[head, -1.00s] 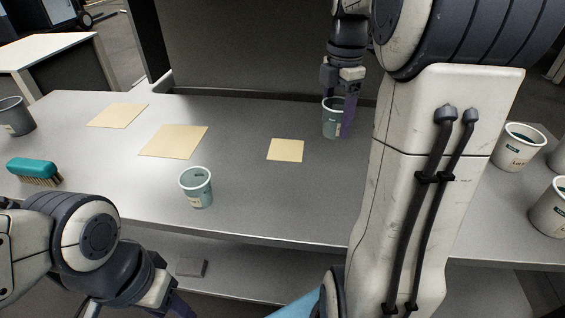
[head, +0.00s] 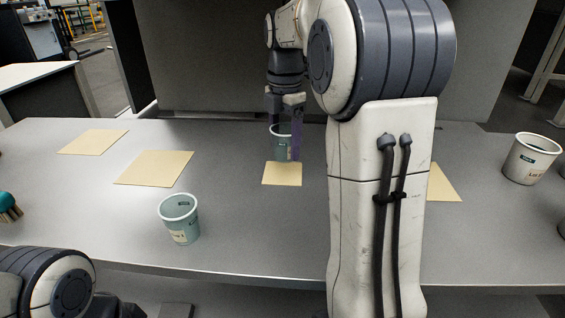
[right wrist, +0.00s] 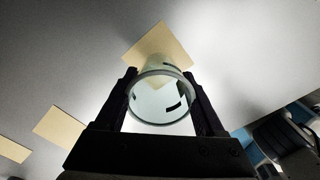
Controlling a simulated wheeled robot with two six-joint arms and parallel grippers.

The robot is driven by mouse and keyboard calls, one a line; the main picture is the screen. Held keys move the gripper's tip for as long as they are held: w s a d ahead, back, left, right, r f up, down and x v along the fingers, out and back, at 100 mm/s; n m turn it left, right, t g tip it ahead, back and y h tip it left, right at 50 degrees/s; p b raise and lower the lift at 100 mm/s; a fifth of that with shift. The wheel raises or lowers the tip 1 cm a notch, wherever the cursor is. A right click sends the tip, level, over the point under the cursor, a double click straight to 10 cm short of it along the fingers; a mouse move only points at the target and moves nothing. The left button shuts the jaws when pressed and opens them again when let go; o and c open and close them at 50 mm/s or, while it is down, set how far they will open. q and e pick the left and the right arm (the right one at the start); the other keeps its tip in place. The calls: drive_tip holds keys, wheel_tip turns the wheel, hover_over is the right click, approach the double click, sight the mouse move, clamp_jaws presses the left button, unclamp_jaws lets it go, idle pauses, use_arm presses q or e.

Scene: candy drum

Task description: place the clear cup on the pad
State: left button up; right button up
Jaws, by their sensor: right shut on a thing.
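A clear, greenish see-through cup (head: 281,148) is held upright in my right gripper (head: 284,132), its fingers on either side of it. In the head view the cup is at the far edge of a small yellow pad (head: 283,175). In the right wrist view the cup (right wrist: 160,100) sits between the two fingers (right wrist: 160,88), and its far end overlaps a yellow pad (right wrist: 172,42). I cannot tell how high the cup is above the table. My left gripper's fingers are out of the picture; only part of that arm shows at lower left.
A similar cup (head: 180,225) stands near the table's front edge. Larger yellow pads (head: 155,168) and (head: 93,142) lie to the left, another pad (head: 442,184) behind my right arm. A white cup (head: 531,160) stands at right, a teal brush (head: 8,208) at left.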

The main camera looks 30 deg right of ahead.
sight(284, 128)
drive_tip(key=shift+w+a+f, duration=0.1)
drive_tip(key=shift+w+f, duration=0.05)
drive_tip(key=shift+f, duration=0.1)
wheel_tip(284, 128, down, 4)
drive_tip(key=shift+r+b, duration=0.1)
drive_tip(key=shift+b, duration=1.1)
drive_tip(key=o, duration=1.3)
wheel_tip(284, 128, up, 8)
drive_tip(key=p, duration=0.4)
drive_tip(key=shift+f, duration=0.2)
